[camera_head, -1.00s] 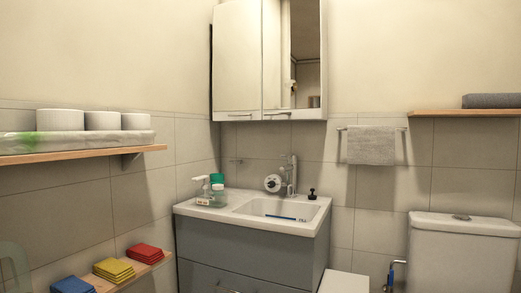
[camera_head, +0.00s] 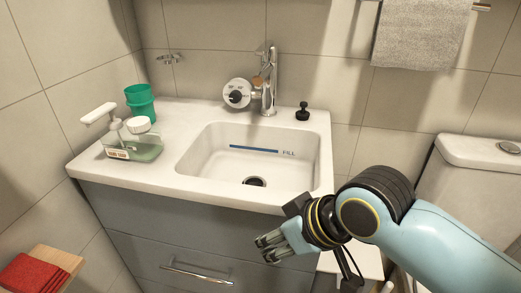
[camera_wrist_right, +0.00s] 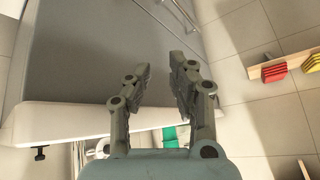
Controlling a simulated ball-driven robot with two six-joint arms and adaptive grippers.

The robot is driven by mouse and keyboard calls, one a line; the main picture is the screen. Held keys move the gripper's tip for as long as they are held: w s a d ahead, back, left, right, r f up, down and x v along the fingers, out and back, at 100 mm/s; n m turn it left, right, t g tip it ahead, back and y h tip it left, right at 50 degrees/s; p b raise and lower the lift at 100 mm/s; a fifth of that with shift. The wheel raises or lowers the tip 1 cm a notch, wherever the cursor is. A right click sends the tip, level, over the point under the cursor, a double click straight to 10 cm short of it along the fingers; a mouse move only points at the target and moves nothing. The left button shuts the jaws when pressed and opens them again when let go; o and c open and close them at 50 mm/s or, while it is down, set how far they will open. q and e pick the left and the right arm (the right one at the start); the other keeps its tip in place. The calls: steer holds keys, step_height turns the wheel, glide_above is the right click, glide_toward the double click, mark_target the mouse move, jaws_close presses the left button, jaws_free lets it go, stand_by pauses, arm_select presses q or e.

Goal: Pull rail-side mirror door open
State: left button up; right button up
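The mirror cabinet and its doors are out of view in both current pictures. My right gripper (camera_head: 270,248) is in front of the grey washstand's upper drawer, below the right side of the basin, in the head view. In the right wrist view its two fingers (camera_wrist_right: 158,72) stand apart with nothing between them, so it is open and empty. My left gripper is not in view. The towel rail (camera_head: 483,6) with a grey towel (camera_head: 420,35) shows at the top right of the head view.
The washstand (camera_head: 150,215) has a basin (camera_head: 210,155), a tall tap (camera_head: 270,80) and a black stopper (camera_head: 302,112). A soap bottle (camera_head: 135,148) and green cup (camera_head: 141,102) stand at its left. The toilet cistern (camera_head: 480,152) is at right; a shelf with red cloths (camera_head: 32,275) is lower left.

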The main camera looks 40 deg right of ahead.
steer(key=w+a+r+m+t+y, duration=0.2)
steer(key=w+r+t, duration=0.4)
steer(key=r, duration=0.5)
steer(key=w+a+r+m+t+y, duration=0.15)
steer(key=w+r+t, duration=0.25)
steer(key=w+r, duration=0.55)
steer(key=w+d+r+m+t+h, duration=0.2)
steer(key=d+r+m+t+h, duration=0.4)
steer(key=d+r+m+h, duration=0.9)
steer(key=shift+m+g, duration=0.3)
steer(key=shift+m, duration=0.65)
steer(key=p+x, duration=0.1)
steer(key=x, duration=0.2)
steer(key=a+p+x, duration=0.1)
steer(key=x, duration=0.2)
steer(key=a+p+x, duration=0.1)
steer(key=x, duration=0.3)
steer(key=shift+w+r, duration=0.15)
steer(key=shift+r, duration=0.25)
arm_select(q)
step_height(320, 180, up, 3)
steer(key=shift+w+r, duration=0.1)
